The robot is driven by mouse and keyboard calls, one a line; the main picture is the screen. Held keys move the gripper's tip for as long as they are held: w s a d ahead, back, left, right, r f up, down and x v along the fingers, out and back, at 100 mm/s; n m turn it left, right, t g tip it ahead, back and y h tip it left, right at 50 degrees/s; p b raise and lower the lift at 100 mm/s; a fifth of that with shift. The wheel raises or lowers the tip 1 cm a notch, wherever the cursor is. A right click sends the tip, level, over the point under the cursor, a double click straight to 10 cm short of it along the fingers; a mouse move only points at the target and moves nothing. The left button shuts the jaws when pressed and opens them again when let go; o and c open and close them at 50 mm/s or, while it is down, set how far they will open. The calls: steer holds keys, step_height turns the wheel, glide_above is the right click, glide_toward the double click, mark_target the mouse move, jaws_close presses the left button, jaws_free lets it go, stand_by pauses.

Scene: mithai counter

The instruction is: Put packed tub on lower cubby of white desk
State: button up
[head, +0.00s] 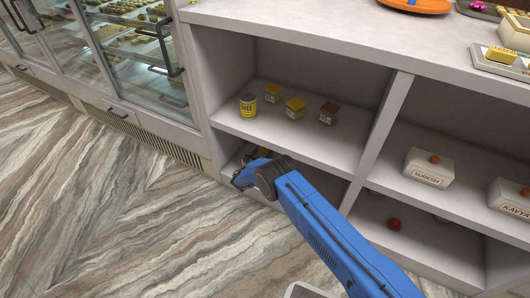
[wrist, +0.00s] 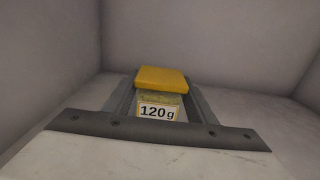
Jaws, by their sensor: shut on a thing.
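The packed tub (wrist: 160,95), with a yellow lid and a "120 g" label, is held upright between the two fingers of my gripper (wrist: 160,100) in the wrist view. Pale bare walls of a compartment surround it; whether its base touches the floor is hidden. In the head view my blue arm reaches into the left lower cubby of the white desk (head: 290,152). My wrist covers much of that opening, and my fingertips cannot be made out there. A small patch of yellow shows just behind the wrist.
The shelf above holds a ghee tin (head: 248,105), two yellow-lidded tubs (head: 294,108) and a brown-lidded tub (head: 328,113). White boxes (head: 428,167) stand in the right compartment, with a red ball (head: 394,224) below. A glass display case (head: 130,50) adjoins the left.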

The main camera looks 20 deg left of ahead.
steer(key=shift+f, duration=0.5)
steer(key=o, duration=1.2)
steer(key=shift+f, duration=0.15)
steer(key=shift+s, duration=0.3)
steer(key=s, duration=0.7)
steer(key=s+a, duration=0.1)
steer(key=s, duration=0.3)
steer(key=shift+s, duration=0.15)
